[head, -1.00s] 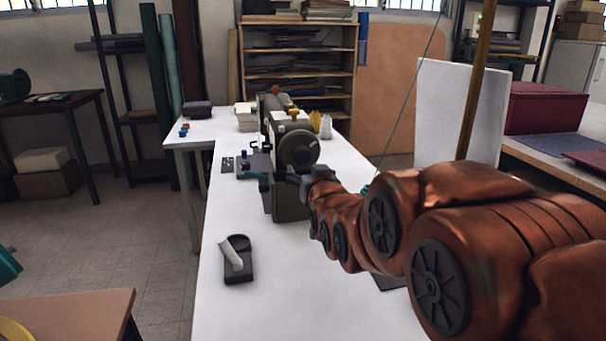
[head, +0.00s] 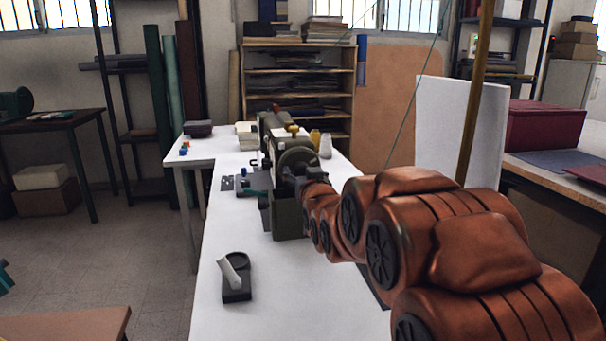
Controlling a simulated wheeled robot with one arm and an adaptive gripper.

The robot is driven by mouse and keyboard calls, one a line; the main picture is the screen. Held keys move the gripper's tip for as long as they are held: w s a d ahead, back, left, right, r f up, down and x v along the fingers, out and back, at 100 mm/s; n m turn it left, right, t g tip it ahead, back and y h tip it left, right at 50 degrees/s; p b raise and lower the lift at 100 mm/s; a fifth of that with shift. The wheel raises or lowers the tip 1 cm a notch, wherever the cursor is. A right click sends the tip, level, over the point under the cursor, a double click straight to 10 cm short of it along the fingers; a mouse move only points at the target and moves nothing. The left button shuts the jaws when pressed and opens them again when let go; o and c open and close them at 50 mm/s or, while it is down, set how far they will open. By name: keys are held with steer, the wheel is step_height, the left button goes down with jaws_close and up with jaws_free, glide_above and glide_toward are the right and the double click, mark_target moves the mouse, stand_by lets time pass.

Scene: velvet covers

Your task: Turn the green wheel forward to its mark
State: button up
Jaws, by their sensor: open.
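An olive-green sewing-type machine (head: 290,221) stands on the long white table. Its round grey-green wheel (head: 297,157) faces me on the near end. My gripper (head: 292,178) is at the lower right of the wheel and covers part of its rim. The jaws are small and dark here; they look open, and I cannot tell whether they touch the wheel. The mark on the wheel is too small to make out.
A black holder with a white piece (head: 236,278) stands on the near part of the white table (head: 215,320). Small bottles (head: 325,146) stand behind the machine at right. A brown upright pole (head: 476,95) and white panel (head: 455,130) are at right.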

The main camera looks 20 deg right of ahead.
steer(key=shift+w+d, duration=0.1)
steer(key=shift+w, duration=0.45)
steer(key=shift+s, duration=0.1)
steer(key=c, duration=1.1)
